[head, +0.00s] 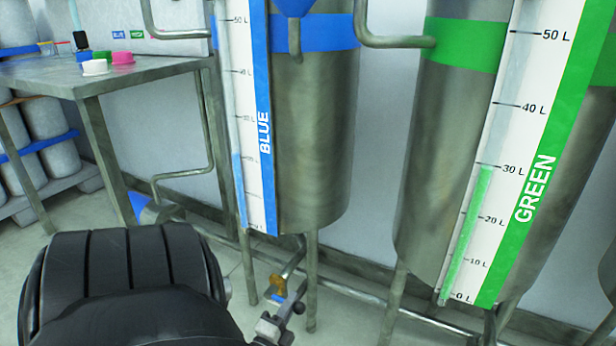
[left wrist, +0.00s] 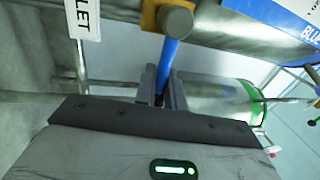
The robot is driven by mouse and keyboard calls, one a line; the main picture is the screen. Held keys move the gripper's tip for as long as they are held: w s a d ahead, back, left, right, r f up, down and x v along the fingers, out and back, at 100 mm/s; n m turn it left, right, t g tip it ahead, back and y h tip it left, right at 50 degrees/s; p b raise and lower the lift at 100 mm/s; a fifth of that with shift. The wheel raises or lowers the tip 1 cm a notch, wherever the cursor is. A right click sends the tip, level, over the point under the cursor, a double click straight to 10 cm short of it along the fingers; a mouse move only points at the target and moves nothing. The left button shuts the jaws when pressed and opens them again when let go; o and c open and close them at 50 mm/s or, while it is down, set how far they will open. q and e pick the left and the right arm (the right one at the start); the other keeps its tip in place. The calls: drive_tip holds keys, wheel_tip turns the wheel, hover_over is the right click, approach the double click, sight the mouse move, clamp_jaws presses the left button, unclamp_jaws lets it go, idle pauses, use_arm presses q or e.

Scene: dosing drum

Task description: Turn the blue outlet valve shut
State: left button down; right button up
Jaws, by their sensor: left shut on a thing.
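The blue outlet valve has a brass body (head: 278,284) on the pipe under the blue drum (head: 312,150); it stands large at the top of the left wrist view (left wrist: 152,14). Its blue lever (left wrist: 168,62) runs from the valve body down between the fingers of my left gripper (left wrist: 162,90). The gripper is shut on the lever's end. In the head view, my left gripper (head: 282,312) is small and low, just below the valve, and the lever is mostly hidden. My right gripper is in neither view.
The green drum (head: 425,170) stands to the right, its level strip near 30 L. A steel table (head: 140,68) with coloured lidded pots is at the left. Thin drum legs (head: 310,285) and wall pipes are close to the gripper. A partly hidden "...LET" label (left wrist: 84,20) hangs near the valve.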

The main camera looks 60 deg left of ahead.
use_arm(q)
drive_tip(key=shift+w+d+m, duration=0.3)
drive_tip(key=shift+w, duration=0.1)
drive_tip(key=c, duration=1.5)
unclamp_jaws()
drive_tip(key=shift+s+a, duration=0.1)
